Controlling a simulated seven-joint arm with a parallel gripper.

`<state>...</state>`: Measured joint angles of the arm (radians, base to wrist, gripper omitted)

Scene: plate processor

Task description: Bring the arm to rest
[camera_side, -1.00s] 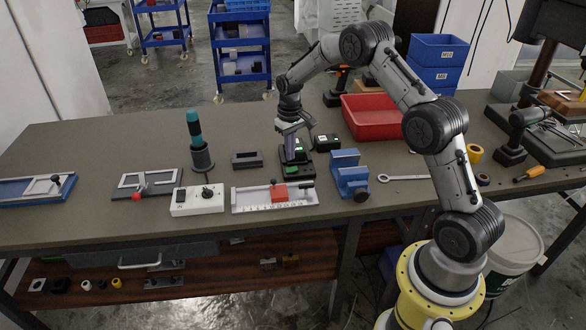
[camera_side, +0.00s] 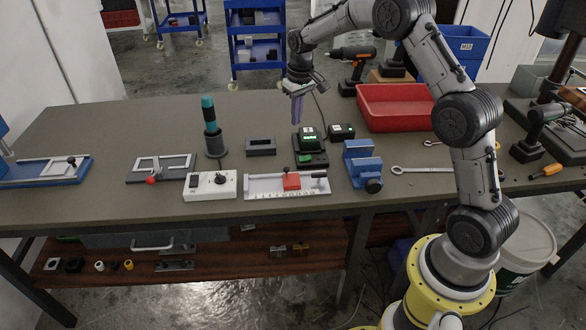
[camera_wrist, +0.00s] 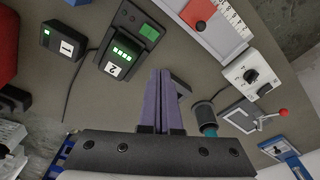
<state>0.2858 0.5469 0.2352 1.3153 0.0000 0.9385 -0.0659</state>
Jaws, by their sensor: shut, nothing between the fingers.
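My gripper (camera_side: 297,108) hangs above the workbench with its purple fingers pointing down and pressed together, empty. In the wrist view the shut fingers (camera_wrist: 161,100) point toward the bench top. Just below and right of the fingertips in the side view stands a black device with a lit green display (camera_side: 309,139). In the wrist view this device (camera_wrist: 122,57) carries the label 2 and shows green lights. The gripper is apart from it, with a gap below the fingertips.
A red tray (camera_side: 395,108) lies behind right. A blue vise (camera_side: 362,165), a white ruler fixture (camera_side: 262,187), a white switch box (camera_side: 210,185) and a dark upright tool with teal top (camera_side: 212,130) stand nearby. The bench's back left (camera_side: 120,125) is clear.

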